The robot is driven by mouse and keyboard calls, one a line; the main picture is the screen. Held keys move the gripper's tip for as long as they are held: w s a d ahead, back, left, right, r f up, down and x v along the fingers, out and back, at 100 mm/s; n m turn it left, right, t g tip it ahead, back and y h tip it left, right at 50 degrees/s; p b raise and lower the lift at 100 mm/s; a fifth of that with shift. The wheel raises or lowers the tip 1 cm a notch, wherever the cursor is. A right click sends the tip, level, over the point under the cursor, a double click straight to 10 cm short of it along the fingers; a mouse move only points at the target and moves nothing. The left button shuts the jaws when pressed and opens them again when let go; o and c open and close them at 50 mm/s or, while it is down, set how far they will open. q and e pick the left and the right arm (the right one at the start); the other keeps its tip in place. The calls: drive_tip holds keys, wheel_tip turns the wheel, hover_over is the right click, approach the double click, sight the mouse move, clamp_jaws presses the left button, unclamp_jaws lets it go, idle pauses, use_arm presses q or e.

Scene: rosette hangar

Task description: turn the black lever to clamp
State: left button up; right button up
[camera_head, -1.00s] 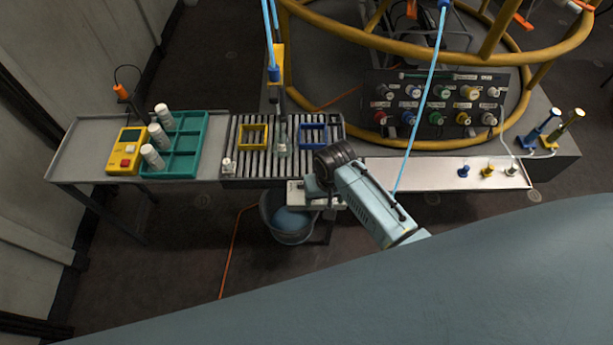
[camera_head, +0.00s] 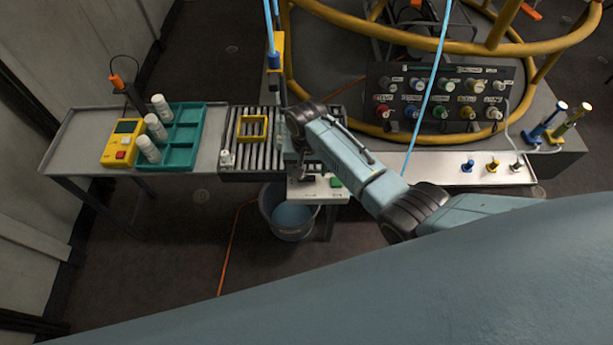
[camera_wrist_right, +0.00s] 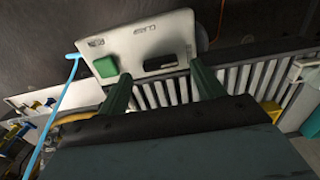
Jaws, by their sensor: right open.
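The black lever (camera_wrist_right: 160,63) lies across a white panel (camera_wrist_right: 185,32) in the right wrist view, beside a green block (camera_wrist_right: 110,66). Small dark lettering marks the panel; I cannot read it surely. My right gripper (camera_wrist_right: 162,84) is open, its two green fingers on either side of the lever's near side, with nothing between them. Whether they touch the panel I cannot tell. In the head view the right gripper (camera_head: 296,168) is above the white panel (camera_head: 322,194) at the front of the roller bed, and my arm partly covers the panel. My left gripper is not in view.
The roller bed (camera_head: 238,142) carries a yellow frame (camera_head: 253,128). A teal tray (camera_head: 184,140) with white bottles and a yellow meter (camera_head: 123,142) are at left. A grey bucket (camera_head: 290,216) stands below. A blue cable (camera_head: 425,100) hangs at right.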

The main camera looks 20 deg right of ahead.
sight(307, 178)
drive_tip(key=shift+f+b, duration=0.45)
drive_tip(key=shift+f, duration=0.95)
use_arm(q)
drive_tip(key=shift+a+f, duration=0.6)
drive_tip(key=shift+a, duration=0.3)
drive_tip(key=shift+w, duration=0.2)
use_arm(e)
drive_tip(key=shift+c, duration=0.2)
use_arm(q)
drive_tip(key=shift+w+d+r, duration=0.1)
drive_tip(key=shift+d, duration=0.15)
use_arm(e)
drive_tip(key=c, duration=0.9)
